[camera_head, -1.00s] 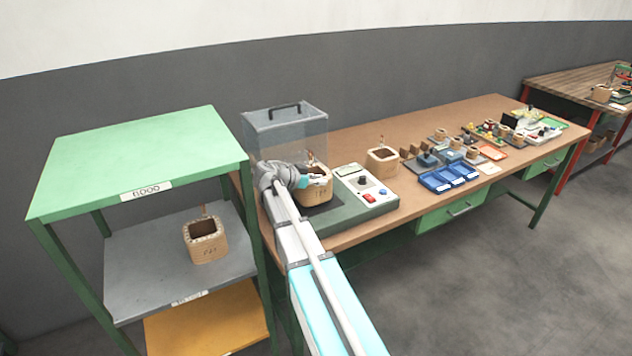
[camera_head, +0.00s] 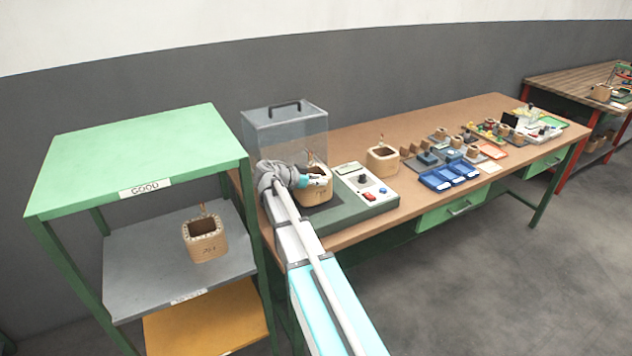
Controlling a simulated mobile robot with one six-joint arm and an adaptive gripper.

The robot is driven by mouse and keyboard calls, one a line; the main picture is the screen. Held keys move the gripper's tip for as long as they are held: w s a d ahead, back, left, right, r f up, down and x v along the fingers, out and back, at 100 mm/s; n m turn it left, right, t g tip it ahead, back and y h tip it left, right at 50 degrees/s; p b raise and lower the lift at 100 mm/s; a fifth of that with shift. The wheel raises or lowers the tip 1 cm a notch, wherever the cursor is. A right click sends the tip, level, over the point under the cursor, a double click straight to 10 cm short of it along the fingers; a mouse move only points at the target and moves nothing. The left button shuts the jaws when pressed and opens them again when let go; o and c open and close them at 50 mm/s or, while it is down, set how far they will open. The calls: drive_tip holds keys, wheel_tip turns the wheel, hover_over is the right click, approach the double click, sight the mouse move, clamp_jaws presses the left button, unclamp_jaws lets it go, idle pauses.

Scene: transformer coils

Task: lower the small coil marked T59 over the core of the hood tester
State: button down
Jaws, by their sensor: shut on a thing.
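A small square tan coil (camera_head: 316,196) sits low at the front of the hood tester (camera_head: 352,210), under the raised clear hood (camera_head: 286,132). Its marking is too blurred to read. My gripper (camera_head: 318,180) reaches in from the left and is shut on the coil's near upper wall. The coil looks upright and level. The tester's core is hidden by the coil and my wrist, so I cannot tell how far the coil is around it. The tester's control panel (camera_head: 365,186) with a black knob and a red button lies to the right.
Another coil (camera_head: 382,160) stands on the bench behind the panel. A coil (camera_head: 204,238) sits on the grey middle shelf of the rack (camera_head: 140,160) labelled GOOD. A blue bin tray (camera_head: 449,176) and several small parts fill the bench (camera_head: 480,110) further right.

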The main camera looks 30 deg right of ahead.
drive_tip(key=shift+f+b, duration=0.6)
drive_tip(key=shift+f, duration=0.05)
drive_tip(key=shift+c, duration=2.2)
unclamp_jaws()
drive_tip(key=shift+r, duration=0.1)
drive_tip(key=o, duration=0.4)
drive_tip(key=shift+c, duration=0.2)
drive_tip(key=shift+r, duration=0.1)
drive_tip(key=shift+r+p, duration=4.85)
drive_tip(key=shift+p, duration=0.25)
drive_tip(key=shift+s, duration=0.1)
